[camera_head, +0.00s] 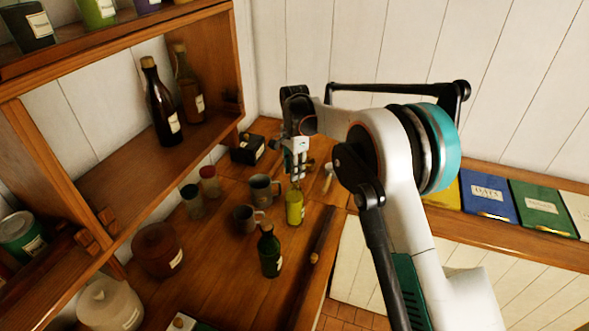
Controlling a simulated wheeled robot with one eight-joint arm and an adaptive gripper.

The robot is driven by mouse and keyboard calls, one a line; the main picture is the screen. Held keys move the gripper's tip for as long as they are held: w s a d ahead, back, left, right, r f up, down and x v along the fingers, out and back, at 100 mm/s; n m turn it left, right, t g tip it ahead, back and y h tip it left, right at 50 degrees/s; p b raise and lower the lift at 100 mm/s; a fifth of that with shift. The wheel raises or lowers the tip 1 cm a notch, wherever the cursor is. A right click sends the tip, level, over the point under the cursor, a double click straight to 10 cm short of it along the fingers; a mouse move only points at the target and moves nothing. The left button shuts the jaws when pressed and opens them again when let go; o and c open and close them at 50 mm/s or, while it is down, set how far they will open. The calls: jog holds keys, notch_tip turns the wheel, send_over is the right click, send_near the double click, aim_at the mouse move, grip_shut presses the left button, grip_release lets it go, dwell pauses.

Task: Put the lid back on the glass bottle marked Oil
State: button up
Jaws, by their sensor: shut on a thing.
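A yellow-green glass bottle (294,208) with a pale label stands upright on the wooden counter; its label is too small to read, but it looks like the oil bottle. My gripper (297,176) points down directly over this bottle's neck. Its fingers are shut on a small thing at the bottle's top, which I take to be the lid. The fingers mostly hide it, and I cannot tell whether it touches the neck. A dark green bottle (270,253) with its top closed stands nearer, to the left.
Two grey mugs, one of them larger (262,189), stand close left of the yellow-green bottle. Small jars (209,181), a dark box (247,149) and a brown pot (157,249) are further left. A dark rail (316,262) lies along the counter's right edge.

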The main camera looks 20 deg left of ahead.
dwell(0.4)
jog(key=o, duration=0.8)
jog(key=o, duration=0.5)
jog(key=shift+r, duration=0.15)
jog(key=shift+r+p, duration=1.2)
jog(key=shift+r, duration=2.2)
